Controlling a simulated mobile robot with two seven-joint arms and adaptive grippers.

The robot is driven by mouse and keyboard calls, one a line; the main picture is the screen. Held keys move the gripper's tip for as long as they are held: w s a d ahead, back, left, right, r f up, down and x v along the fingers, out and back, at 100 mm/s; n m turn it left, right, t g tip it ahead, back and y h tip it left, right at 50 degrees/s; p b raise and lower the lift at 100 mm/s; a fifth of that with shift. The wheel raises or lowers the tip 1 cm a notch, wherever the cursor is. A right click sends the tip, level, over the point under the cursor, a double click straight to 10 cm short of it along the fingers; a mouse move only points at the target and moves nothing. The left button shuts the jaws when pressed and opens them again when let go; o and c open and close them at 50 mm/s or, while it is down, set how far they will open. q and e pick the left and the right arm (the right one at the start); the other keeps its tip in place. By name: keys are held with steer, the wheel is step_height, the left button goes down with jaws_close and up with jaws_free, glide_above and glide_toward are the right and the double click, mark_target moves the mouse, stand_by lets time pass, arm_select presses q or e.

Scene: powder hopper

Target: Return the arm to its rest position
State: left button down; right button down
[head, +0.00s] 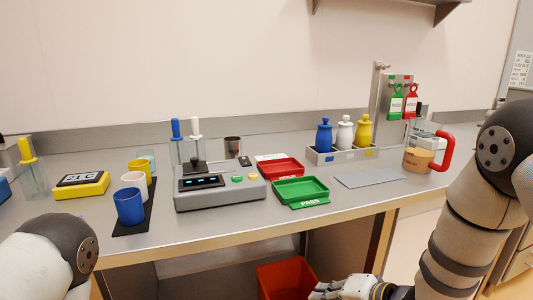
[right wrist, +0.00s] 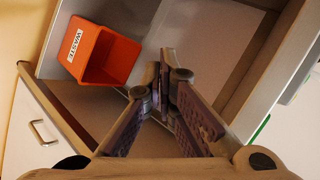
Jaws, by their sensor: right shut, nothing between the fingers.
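My right arm (head: 455,225) comes in from the right edge of the head view and bends down in front of the counter. My right gripper (head: 330,290) is low at the bottom edge, below the counter's front edge and beside the orange-red waste bin (head: 284,277). In the right wrist view its fingers (right wrist: 164,82) meet at the tips, shut and empty. The waste bin (right wrist: 104,54) lies beyond and left of them, apart from the fingers. My left arm (head: 48,258) shows at the lower left of the head view; its gripper is out of the picture.
On the steel counter (head: 240,221) stand a scale (head: 220,192), green tray (head: 301,190), red tray (head: 280,169), coloured cups, a rack (head: 341,156) of bottles and a red-handled jug (head: 420,157). The jug is close to my right arm. A bare grey plate (head: 368,179) lies right of the green tray.

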steer(key=s+d+f+n+g+h, duration=0.25)
steer(key=s+f, duration=0.45)
steer(key=s, duration=0.4)
steer(key=s+d+f+n+g+h, duration=0.1)
steer(key=s+d+f+g+h, duration=0.2)
steer(key=s+f, duration=0.55)
steer(key=s+d+n+g, duration=0.1)
steer(key=s+d+g, duration=0.1)
steer(key=s, duration=0.7)
steer(key=s+d+n+g+h, duration=0.1)
steer(key=s+d+n+g, duration=0.1)
steer(key=s, duration=0.8)
steer(key=shift+d+r, duration=0.15)
steer(key=shift+d, duration=0.15)
